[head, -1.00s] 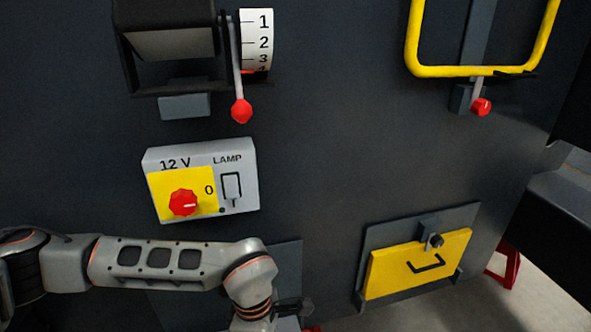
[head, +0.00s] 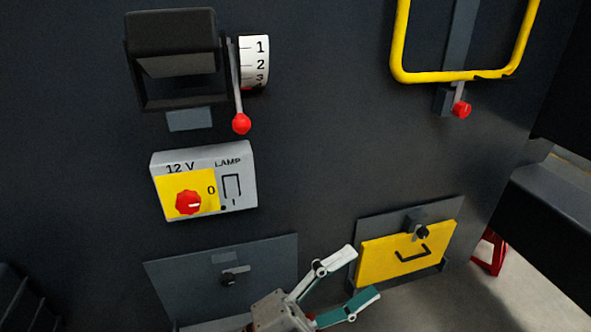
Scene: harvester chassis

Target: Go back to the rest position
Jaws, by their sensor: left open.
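My left gripper (head: 360,273) is at the bottom centre of the head view, with its two fingers spread apart. Nothing is between the fingers. It points right, and its fingertips overlap the lower left part of the yellow hatch (head: 403,255) in the picture; I cannot tell how far apart they are in depth. Most of my left arm is below the picture's edge. My right gripper is not in view.
A grey panel with a latch (head: 235,277) lies left of the gripper. Above are the 12 V lamp box (head: 235,205), a red-knobbed lever (head: 241,123) beside a numbered scale (head: 258,62), and a yellow rail (head: 397,40). Floor shows at lower right.

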